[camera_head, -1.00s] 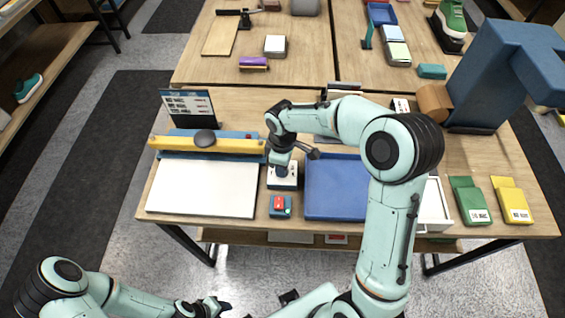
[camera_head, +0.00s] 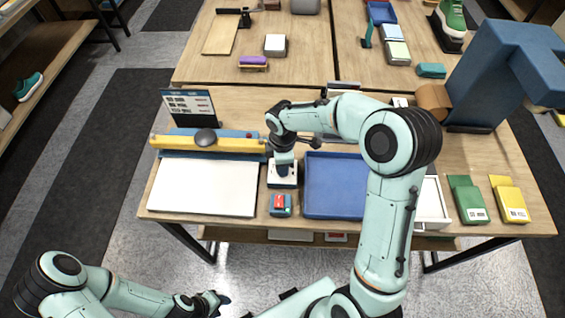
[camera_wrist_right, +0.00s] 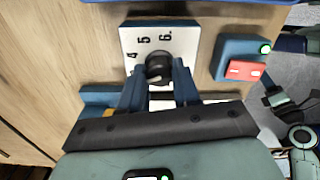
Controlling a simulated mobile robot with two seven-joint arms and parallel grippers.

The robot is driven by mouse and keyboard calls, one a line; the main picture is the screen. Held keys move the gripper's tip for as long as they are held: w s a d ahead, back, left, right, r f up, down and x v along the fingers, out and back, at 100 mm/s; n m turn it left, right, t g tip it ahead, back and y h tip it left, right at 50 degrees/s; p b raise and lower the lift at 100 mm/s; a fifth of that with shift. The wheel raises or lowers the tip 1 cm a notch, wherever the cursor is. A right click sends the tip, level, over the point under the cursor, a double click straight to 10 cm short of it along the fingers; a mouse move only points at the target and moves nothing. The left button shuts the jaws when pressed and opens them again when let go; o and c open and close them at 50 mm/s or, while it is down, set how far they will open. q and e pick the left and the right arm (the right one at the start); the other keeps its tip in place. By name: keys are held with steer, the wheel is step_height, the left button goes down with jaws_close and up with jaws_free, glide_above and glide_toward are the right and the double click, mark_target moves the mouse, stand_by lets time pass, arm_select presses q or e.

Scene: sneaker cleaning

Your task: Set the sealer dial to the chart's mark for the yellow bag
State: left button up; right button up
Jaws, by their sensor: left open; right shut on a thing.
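The sealer dial is a dark round knob (camera_wrist_right: 158,67) on a white plate (camera_wrist_right: 131,40) printed with 4, 5 and 6 in the right wrist view. My right gripper (camera_wrist_right: 158,80) is shut on the knob, one blue finger on each side. The knob's pointer cannot be made out. In the head view my right gripper (camera_head: 283,172) covers most of the dial. The chart (camera_head: 188,106) stands behind the sealer's yellow bar (camera_head: 230,146); its print is too small to read. The yellow bag (camera_head: 511,202) lies at the table's right. My left gripper (camera_head: 215,301) is open and empty before the table.
A red-topped blue switch box (camera_head: 280,204) sits in front of the dial. A blue tray (camera_head: 334,190) lies right of it, and a white board (camera_head: 203,188) left. A green bag (camera_head: 468,201) lies beside the yellow one. A big blue block (camera_head: 492,80) stands at the right.

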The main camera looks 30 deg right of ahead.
steer(key=shift+w+r, duration=0.1)
steer(key=o, duration=1.1)
steer(key=shift+c, duration=0.2)
arm_select(q)
steer(key=shift+w+r+p, duration=0.6)
steer(key=shift+w+r, duration=0.15)
steer(key=shift+r, duration=0.05)
arm_select(e)
step_height(320, 180, up, 13)
steer(key=shift+r, duration=0.15)
arm_select(q)
steer(key=shift+s, duration=0.1)
